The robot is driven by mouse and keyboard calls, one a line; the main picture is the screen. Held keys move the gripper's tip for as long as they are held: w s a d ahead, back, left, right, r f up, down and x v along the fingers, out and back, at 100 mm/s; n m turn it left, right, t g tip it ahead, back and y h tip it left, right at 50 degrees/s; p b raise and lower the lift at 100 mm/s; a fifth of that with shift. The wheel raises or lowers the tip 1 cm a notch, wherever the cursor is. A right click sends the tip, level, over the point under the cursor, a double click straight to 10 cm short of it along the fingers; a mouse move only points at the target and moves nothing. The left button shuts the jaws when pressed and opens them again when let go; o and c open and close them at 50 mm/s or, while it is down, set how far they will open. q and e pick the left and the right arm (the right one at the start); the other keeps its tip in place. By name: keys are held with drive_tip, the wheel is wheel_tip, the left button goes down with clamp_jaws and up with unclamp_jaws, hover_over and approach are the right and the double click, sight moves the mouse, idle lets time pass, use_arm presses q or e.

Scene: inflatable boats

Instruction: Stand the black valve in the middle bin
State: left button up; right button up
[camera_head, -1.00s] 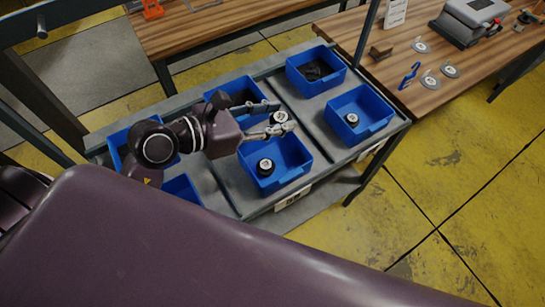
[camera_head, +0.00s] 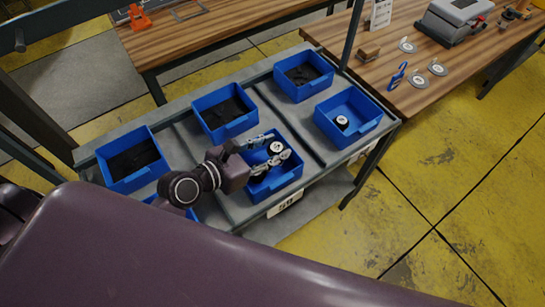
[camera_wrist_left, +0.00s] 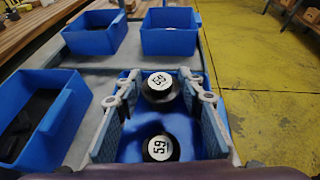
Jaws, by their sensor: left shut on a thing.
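A black valve (camera_head: 276,147) with a white top marked 59 is held between the fingertips of my left gripper (camera_head: 274,149). In the left wrist view this held valve (camera_wrist_left: 160,86) has its white face toward the camera, between the two fingers. The blue middle bin (camera_head: 284,183) of the front row is directly below the gripper. A second black valve (camera_wrist_left: 160,148), also marked 59, sits in that bin with its white face up. In the head view the gripper partly hides it. Whether the held valve touches the bin floor is unclear. My right gripper is out of view.
The front-right bin (camera_head: 368,128) holds another black valve (camera_head: 342,122). Back bins (camera_head: 232,130) contain dark items. A wooden table (camera_head: 385,82) at right carries several white-faced discs, a blue hook (camera_head: 397,76) and a grey device (camera_head: 455,20).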

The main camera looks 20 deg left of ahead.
use_arm(q)
drive_tip(key=shift+f+b, duration=0.3)
drive_tip(key=shift+f, duration=2)
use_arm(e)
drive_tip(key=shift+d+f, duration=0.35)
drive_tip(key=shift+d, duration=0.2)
use_arm(q)
drive_tip(key=shift+f, duration=0.15)
drive_tip(key=o, duration=1.1)
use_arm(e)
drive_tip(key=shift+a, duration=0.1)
